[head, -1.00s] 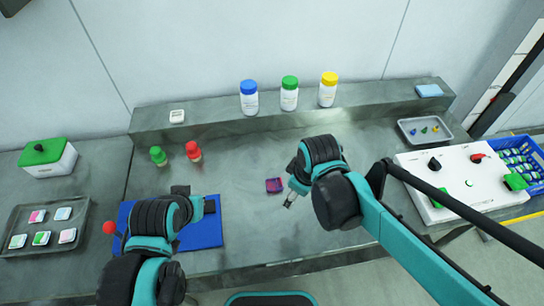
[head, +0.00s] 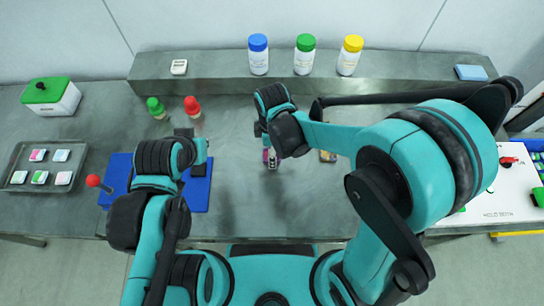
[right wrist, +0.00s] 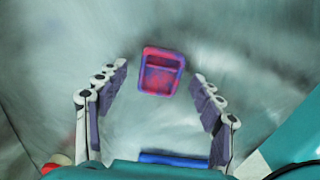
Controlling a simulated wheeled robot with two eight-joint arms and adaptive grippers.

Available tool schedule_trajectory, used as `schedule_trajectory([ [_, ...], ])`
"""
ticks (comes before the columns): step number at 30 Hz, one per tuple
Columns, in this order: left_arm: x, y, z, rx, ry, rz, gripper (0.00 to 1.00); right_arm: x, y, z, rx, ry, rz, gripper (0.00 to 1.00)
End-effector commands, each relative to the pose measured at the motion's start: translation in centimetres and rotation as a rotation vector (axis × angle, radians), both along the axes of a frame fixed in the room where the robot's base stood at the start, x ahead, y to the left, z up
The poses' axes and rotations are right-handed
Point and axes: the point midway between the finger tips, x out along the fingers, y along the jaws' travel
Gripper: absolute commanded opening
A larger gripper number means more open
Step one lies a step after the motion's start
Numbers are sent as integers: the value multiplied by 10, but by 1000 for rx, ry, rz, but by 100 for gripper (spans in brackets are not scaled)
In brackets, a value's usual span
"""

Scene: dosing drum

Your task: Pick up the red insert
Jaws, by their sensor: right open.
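The red insert (right wrist: 162,71), a small red square piece with a purple-blue rim, lies on the grey table. In the right wrist view it is ahead of and between the open fingers of my right gripper (right wrist: 160,98), touching neither. In the head view my right gripper (head: 272,162) is over that spot and mostly covers it; only a pinkish bit shows. My left gripper (head: 200,165) is above the blue mat (head: 196,200) at the left; its fingers are too dark and small to read.
Bottles with blue (head: 258,55), green (head: 305,55) and yellow (head: 350,55) caps stand on the back ledge. Green (head: 156,108) and red (head: 193,108) small bottles stand at back left. A small brownish item (head: 328,156) lies right of my right gripper. A tray (head: 22,160) is far left.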

Motion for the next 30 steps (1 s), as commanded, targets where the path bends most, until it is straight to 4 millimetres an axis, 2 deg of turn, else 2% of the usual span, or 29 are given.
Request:
schedule_trajectory([
  [3,0,0,-4,0,0,0,0,0,0,-9,0,0,0,67],
  [9,0,0,-3,0,0,0,0,0,0,-8,0,0,0,67],
  [11,0,0,-3,0,0,0,0,0,0,-8,0,0,0,54],
  [15,0,0,-3,0,0,0,0,0,0,-8,0,0,0,17],
  [25,0,0,-2,0,0,0,0,0,0,-7,0,0,0,16],
  [30,0,0,4,0,0,0,0,0,0,5,0,-1,0,16],
])
